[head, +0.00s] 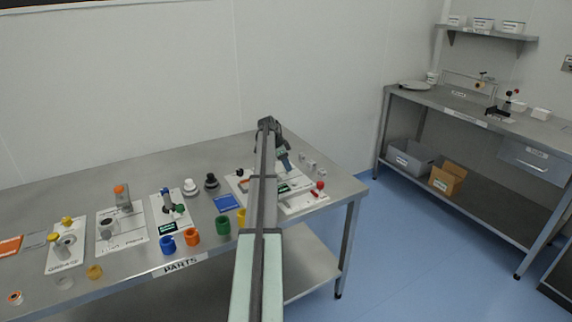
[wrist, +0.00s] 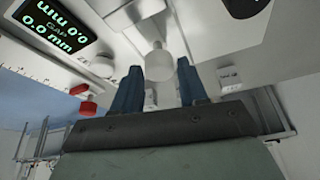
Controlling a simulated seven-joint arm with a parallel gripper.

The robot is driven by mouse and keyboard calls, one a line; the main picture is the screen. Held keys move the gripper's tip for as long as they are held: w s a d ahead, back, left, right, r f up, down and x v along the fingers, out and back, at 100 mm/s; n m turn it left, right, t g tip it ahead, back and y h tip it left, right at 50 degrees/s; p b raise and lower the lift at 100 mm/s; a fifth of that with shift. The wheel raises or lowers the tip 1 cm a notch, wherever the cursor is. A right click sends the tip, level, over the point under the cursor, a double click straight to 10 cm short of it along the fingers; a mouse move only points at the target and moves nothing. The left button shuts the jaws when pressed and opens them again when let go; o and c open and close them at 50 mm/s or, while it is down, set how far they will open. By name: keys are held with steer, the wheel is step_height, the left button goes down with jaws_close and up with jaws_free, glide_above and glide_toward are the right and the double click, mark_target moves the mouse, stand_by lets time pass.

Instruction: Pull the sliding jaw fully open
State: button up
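My gripper (wrist: 163,86) has two blue fingers set apart, with a pale round-ended knob (wrist: 159,66) showing in the gap between them. Space shows on both sides of the knob, so the fingers do not grip it; whether it is level with the tips I cannot tell. Pale metal jaw parts (wrist: 118,20) lie beyond; which one is the sliding jaw is unclear. A display (wrist: 52,32) reads a gap of 0.0 mm, upside down. In the head view my gripper (head: 285,165) is over the right end of the bench, and my arm hides part of the fixture.
Red parts (wrist: 88,107) sit at the left in the wrist view. A small grey block (wrist: 229,76) is right of the fingers. Coloured cups (head: 193,237) and other stations line the steel bench (head: 135,168) to the left. A second bench (head: 440,108) stands apart at right.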

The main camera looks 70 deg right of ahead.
jaws_close()
stand_by(0.3)
steer(key=shift+s+d, duration=2)
steer(key=shift+o, duration=0.2)
jaws_free()
steer(key=o, duration=0.3)
steer(key=shift+w, duration=0.1)
steer(key=v, duration=1.4)
